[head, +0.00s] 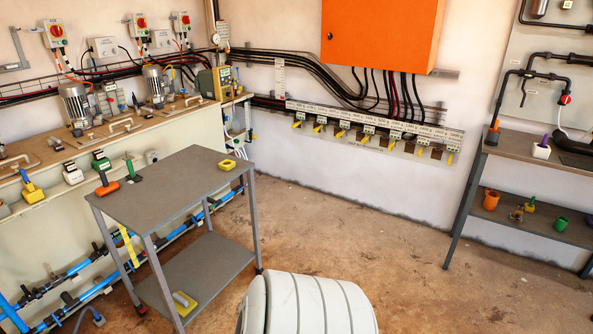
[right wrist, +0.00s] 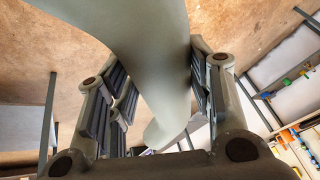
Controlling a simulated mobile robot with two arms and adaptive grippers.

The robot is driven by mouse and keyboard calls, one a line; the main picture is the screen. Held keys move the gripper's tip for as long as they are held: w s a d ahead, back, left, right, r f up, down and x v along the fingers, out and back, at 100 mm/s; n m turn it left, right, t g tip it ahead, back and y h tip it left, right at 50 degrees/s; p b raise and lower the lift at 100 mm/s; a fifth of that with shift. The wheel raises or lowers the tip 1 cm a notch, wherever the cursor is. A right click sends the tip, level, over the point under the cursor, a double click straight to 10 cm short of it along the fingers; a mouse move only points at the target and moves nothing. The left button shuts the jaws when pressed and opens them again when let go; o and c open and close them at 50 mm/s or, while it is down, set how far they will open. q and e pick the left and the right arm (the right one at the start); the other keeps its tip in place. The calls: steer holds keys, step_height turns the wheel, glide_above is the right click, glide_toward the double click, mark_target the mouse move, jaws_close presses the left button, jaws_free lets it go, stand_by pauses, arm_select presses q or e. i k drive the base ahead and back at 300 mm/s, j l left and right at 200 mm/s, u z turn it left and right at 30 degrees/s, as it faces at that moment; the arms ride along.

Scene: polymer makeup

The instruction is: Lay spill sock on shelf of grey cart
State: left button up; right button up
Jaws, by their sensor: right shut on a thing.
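The grey cart (head: 172,196) stands left of centre in the head view, with a flat top and a lower shelf (head: 208,264). In the right wrist view, a long, pale grey-green, curved soft-looking form, which I take as the spill sock (right wrist: 160,85), runs between the fingers of my right gripper (right wrist: 160,100). That gripper is shut on it. Neither gripper shows in the head view.
A yellow-and-white item (head: 184,303) lies on the lower shelf. Blue pipes (head: 100,288) run behind. A grey rack (head: 510,148) stands right, with open floor (head: 370,235) between.

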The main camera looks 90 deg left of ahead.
mark_target(210, 269)
steer(key=j+u, duration=0.1)
steer(key=u, duration=3.1)
steer(key=j, duration=0.1)
